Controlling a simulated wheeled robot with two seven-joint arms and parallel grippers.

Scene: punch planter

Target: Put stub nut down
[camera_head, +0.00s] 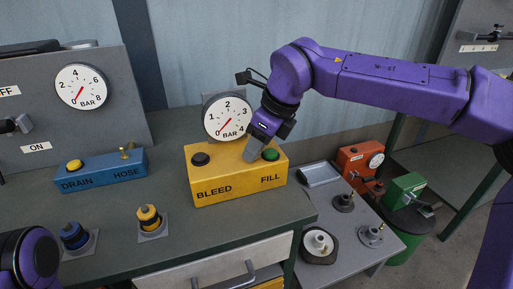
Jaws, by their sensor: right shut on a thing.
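My right gripper (254,151) reaches down over the yellow BLEED/FILL box (232,186), between its dark button (201,159) and green button (270,154). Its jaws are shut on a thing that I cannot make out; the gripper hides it. I cannot tell whether the fingertips touch the box. No stub nut shows clearly in the jaws. A blue knurled part (74,235) and a yellow-and-black one (149,217) stand on small grey plates on the bench. A purple link of my left arm shows at bottom left; its gripper is out of view.
Gauges stand behind. A lower grey table (338,262) at right bears a tray (320,174) and several fittings. The bench front is mostly clear.

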